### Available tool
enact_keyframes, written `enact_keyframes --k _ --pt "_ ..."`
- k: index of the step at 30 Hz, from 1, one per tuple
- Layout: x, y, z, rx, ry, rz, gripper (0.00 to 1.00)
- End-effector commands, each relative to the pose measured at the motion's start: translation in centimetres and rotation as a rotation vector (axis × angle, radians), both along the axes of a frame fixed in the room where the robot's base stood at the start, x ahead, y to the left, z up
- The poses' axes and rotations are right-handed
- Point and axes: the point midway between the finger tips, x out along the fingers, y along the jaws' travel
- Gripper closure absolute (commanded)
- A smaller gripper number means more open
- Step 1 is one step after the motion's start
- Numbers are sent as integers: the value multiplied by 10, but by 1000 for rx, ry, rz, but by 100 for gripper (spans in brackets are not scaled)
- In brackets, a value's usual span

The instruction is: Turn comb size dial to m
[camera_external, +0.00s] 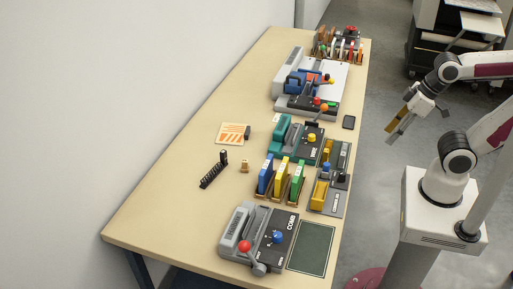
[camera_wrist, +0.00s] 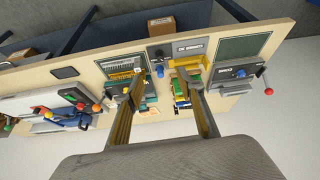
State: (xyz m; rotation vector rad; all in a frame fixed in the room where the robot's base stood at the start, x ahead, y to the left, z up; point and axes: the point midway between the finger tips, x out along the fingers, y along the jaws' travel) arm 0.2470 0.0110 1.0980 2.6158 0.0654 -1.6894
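The grey comb machine (camera_external: 262,222) stands at the near end of the table, marked COMB. Its blue dial (camera_external: 278,237) sits on the dark top panel; the size marks and pointer are too small to read. A lever with a red ball (camera_external: 244,246) is beside it. In the wrist view the machine is at the right, with the blue dial (camera_wrist: 241,73) and red ball (camera_wrist: 269,91). My gripper (camera_external: 394,131) hangs right of the table edge, well apart from the dial. In the wrist view my gripper (camera_wrist: 160,78) has its fingers spread with nothing between them.
A dark green mat (camera_external: 312,248) lies right of the machine. Blue, yellow and green upright holders (camera_external: 281,178) stand behind it, with a teal machine (camera_external: 284,136) and a larger grey machine (camera_external: 290,66) farther back. The table's left side (camera_external: 165,215) is clear.

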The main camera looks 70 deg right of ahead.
Motion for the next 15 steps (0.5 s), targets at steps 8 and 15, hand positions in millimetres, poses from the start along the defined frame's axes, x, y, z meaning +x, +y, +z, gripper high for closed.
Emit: enact_keyframes --k 8,15 --pt "19 20 -15 1 103 64 62" --pt "41 42 -24 9 169 121 62"
